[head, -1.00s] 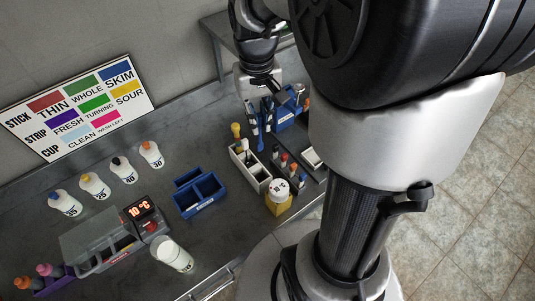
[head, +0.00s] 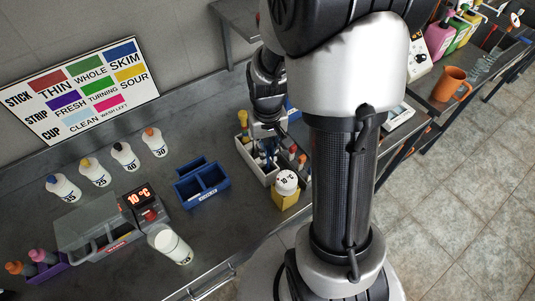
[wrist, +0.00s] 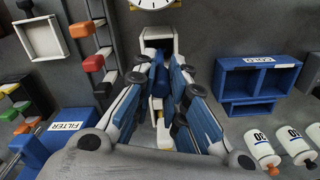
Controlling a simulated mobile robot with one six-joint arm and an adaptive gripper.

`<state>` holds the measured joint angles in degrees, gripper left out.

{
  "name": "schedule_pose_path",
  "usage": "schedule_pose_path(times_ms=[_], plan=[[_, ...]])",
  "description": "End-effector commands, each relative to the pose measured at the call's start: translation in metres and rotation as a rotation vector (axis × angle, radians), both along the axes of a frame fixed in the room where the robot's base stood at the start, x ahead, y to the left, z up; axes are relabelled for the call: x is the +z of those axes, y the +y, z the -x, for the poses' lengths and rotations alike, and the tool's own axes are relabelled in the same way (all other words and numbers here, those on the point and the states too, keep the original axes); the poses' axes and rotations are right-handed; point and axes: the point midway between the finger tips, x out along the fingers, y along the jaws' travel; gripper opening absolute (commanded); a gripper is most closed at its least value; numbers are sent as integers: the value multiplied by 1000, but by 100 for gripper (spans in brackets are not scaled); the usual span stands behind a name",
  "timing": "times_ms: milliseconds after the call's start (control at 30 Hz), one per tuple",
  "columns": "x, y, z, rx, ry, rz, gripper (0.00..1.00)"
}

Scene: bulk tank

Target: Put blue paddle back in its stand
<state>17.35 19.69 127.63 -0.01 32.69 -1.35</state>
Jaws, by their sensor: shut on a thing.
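My gripper (wrist: 160,88) has long blue-padded fingers. It is shut on the blue paddle (wrist: 160,74), whose blue part shows between the fingers in the wrist view. The white stand (wrist: 147,33) lies straight below it, with a dark open compartment at its far end. In the head view the white stand (head: 246,158) is partly covered by my gripper (head: 267,155). I cannot tell whether the paddle's lower end is inside a slot or above it, because the fingers hide it.
A yellow box with a white round dial (head: 287,183) stands close to the stand's front end. A blue divided bin (head: 203,185) is to the left. Racks with coloured knobs (wrist: 100,62) and a blue FILTER box (wrist: 62,128) are close by. Bottles (head: 125,157) line the back.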

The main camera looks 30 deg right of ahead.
Motion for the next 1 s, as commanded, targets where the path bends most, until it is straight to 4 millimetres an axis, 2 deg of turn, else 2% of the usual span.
schedule_pose_path(times_ms=[33, 100, 500, 533, 800, 1000], plan=[[-12, 0, 1, 0, 3, -1, 0], [-19, 0, 0, 0, 2, -1, 0], [-23, 0, 0, 0, 0, 0, 0], [-22, 0, 0, 0, 0, 0, 15], [-22, 0, 0, 0, 0, 0, 33], [-22, 0, 0, 0, 0, 0, 33]])
